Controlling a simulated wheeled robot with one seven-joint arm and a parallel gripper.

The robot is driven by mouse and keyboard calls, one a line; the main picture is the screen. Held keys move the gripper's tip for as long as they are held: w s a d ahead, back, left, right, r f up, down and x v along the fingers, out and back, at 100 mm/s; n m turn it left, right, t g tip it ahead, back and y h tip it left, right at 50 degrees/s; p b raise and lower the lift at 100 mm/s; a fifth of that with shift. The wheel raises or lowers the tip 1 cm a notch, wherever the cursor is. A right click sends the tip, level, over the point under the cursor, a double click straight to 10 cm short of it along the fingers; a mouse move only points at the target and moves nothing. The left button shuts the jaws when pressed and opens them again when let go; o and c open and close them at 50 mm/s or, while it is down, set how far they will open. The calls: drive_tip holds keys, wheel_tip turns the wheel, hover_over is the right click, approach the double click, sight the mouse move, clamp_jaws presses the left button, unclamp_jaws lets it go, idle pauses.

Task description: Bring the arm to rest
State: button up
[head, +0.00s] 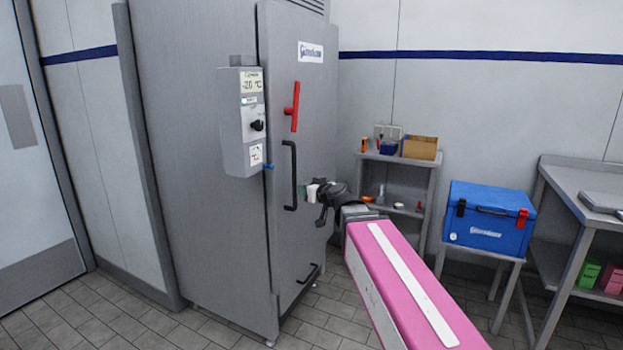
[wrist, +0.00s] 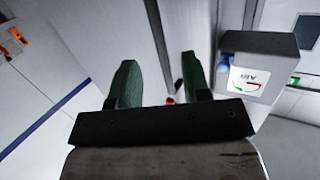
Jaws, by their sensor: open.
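My gripper (head: 306,192) is in front of the tall grey freezer (head: 205,120), just right of the long black door handle (head: 293,176). In the wrist view my gripper (wrist: 160,76) has its two green fingers spread apart, with nothing held between them. A small red bit and a dark bit show between the fingers against the grey door. I cannot tell whether a finger touches the handle. My pink arm reaches in from the lower right of the head view. The freezer door looks shut, and a red lever (head: 295,107) stands upright above the handle.
A small shelf (head: 398,160) with several items stands behind my arm. A blue cool box (head: 488,218) sits on a stand at right, beside a steel bench (head: 580,175). Floor at lower left is clear.

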drive_tip(key=s+d+f+m+g+h, duration=0.1)
drive_tip(key=s+d+f+g, duration=0.1)
drive_tip(key=f, duration=0.5)
drive_tip(key=s+d+f+g+h, duration=0.1)
drive_tip(key=s+d+f+g, duration=0.15)
drive_tip(key=f, duration=0.55)
drive_tip(key=s+d+f+m+g+h, duration=0.2)
drive_tip(key=s+d+f+g+h, duration=0.1)
drive_tip(key=s+d+f, duration=0.4)
drive_tip(key=s+d+f+m+g+h, duration=0.3)
drive_tip(key=s+d+f+g, duration=0.3)
drive_tip(key=d+f, duration=0.3)
wheel_tip(320, 180, down, 4)
drive_tip(key=shift+s+f+h, duration=0.25)
drive_tip(key=shift+s+h, duration=0.2)
drive_tip(key=shift+h, duration=0.05)
drive_tip(key=shift+d, duration=0.1)
drive_tip(key=shift+c, duration=0.3)
